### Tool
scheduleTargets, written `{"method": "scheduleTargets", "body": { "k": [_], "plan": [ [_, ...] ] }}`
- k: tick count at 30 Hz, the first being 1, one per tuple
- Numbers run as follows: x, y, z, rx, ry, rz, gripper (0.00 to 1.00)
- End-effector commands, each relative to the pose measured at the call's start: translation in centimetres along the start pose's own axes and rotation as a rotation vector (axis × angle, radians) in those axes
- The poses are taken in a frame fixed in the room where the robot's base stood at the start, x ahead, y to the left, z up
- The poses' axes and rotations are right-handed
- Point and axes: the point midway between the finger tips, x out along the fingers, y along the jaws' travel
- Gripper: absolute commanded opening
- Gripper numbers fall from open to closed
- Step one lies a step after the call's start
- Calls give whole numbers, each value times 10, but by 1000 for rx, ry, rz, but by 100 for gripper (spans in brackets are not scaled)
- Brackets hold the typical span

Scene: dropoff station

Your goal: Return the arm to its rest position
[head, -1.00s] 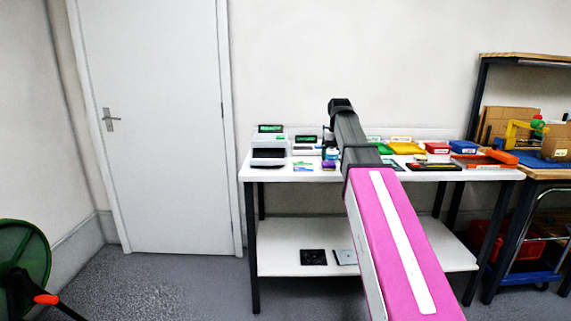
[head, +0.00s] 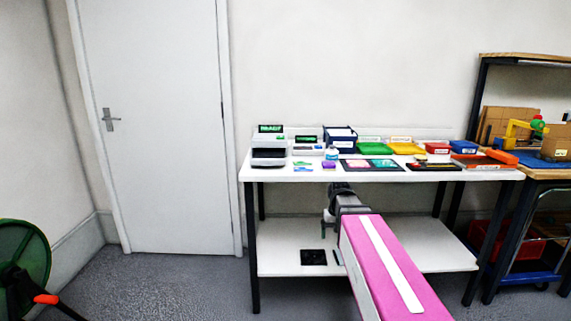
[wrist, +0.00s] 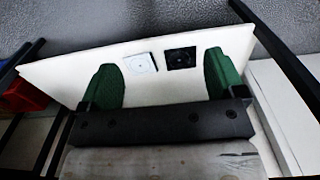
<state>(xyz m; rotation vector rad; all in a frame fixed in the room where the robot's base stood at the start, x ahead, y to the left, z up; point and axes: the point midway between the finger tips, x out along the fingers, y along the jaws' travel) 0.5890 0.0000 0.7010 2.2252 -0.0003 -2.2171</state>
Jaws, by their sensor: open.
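My arm, pink with a white stripe, reaches forward in the head view, its dark end in front of the table between the white top (head: 283,173) and the lower shelf (head: 285,262). The fingertips are hidden in the head view. In the wrist view my gripper (wrist: 165,78) shows two green fingers spread wide, open and with nothing between them. Beyond them the white lower shelf (wrist: 60,70) carries a white square plate (wrist: 140,62) and a black square plate (wrist: 181,57). The black plate also shows in the head view (head: 313,257).
The tabletop holds a label printer (head: 269,150), a dark blue bin (head: 340,137), green (head: 376,148) and yellow (head: 406,148) trays, and a red box (head: 438,148). A wooden bench (head: 545,174) stands right. A green round object (head: 25,250) is at lower left. Floor near the door is clear.

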Motion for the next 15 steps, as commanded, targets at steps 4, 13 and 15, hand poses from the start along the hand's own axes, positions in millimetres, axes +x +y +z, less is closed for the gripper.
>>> {"method": "scheduleTargets", "body": {
  "k": [4, 13, 15],
  "plan": [
    [46, 0, 38, 0, -4, 0, 89],
    [111, 0, 97, 0, -2, 0, 89],
    [119, 0, 105, 0, 1, 0, 89]
  ]
}}
